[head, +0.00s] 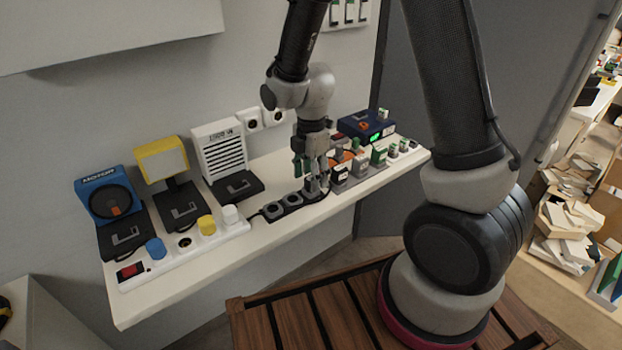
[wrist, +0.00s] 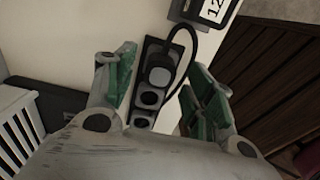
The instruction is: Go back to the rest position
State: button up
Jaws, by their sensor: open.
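My gripper (head: 312,184) points down over the white shelf (head: 262,238), just above the right end of a black power strip (head: 273,211). In the wrist view my gripper (wrist: 165,85) has its green-padded fingers spread apart on either side of the power strip (wrist: 149,97). A dark plug (wrist: 160,76) with a black cable sits in the strip's end socket, between the fingers. I see nothing held in the fingers. I cannot tell whether a finger touches the strip or plug.
On the shelf's left stand a blue motor box (head: 104,196), a yellow-framed lamp (head: 161,160), a white vented heater (head: 220,150) and a white switch panel (head: 185,248). Small green and white modules (head: 379,156) and a dark blue device (head: 366,124) crowd the right. Cartons (head: 567,215) lie far right.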

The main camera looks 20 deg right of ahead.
notch_tip(320, 180, up, 10)
jog(key=s+d+r+m+t, duration=0.2)
jog(key=s+d+r+m, duration=0.5)
jog(key=s+m, duration=0.2)
jog(key=s+d+r+m+t, duration=0.2)
jog(key=s+d+r+m, duration=0.6)
jog(key=s+m, duration=0.2)
jog(key=m, duration=0.2)
jog(key=shift+m, duration=0.3)
dwell(0.8)
